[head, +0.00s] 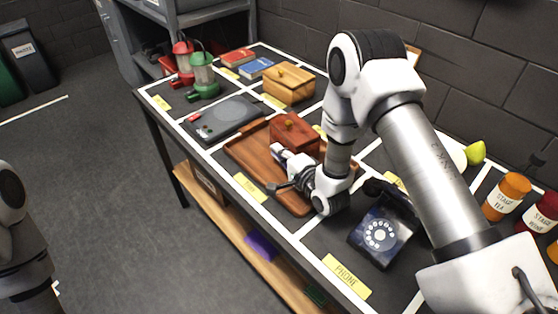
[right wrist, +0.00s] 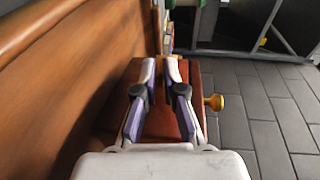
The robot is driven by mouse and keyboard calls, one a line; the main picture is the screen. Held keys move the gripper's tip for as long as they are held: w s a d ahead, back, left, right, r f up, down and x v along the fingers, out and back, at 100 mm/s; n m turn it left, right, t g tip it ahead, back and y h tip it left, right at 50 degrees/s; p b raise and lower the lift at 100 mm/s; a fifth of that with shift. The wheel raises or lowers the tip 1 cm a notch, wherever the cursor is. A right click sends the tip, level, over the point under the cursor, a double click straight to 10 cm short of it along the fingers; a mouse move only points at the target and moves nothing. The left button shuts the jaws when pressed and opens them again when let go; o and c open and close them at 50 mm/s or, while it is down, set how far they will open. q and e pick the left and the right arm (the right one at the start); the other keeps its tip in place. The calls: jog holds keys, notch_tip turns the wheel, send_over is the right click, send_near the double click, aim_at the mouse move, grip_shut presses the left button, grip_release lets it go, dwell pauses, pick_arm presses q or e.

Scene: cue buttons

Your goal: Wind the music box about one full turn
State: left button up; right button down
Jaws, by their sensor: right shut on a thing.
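The music box is a red-brown wooden box (head: 297,132) with a small knob on its lid, upright on a wooden tray (head: 249,158) in the head view. In the right wrist view the box (right wrist: 162,125) lies behind my fingers, its yellow knob (right wrist: 214,102) sticking out to the right. My right gripper (head: 281,156) is at the near side of the box. Its fingers (right wrist: 162,66) are nearly together, closed on a small part at the box's side, the winding key, mostly hidden between the fingertips. My left gripper is out of view.
A dark rotary phone (head: 384,232) stands close to the right of my right gripper. A lighter wooden box (head: 290,86), a dark flat device (head: 223,118) and red and green lanterns (head: 203,78) stand farther back. Bottles (head: 507,194) stand at the right. The tray's left part is clear.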

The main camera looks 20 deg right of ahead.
jog(key=shift+f, duration=0.1)
dwell(0.4)
jog(key=c, duration=1.4)
grip_release()
jog(key=shift+w, duration=0.1)
jog(key=shift+o, duration=0.2)
jog(key=v, duration=1.2)
jog(key=shift+d+f, duration=0.1)
jog(key=shift+f, duration=0.15)
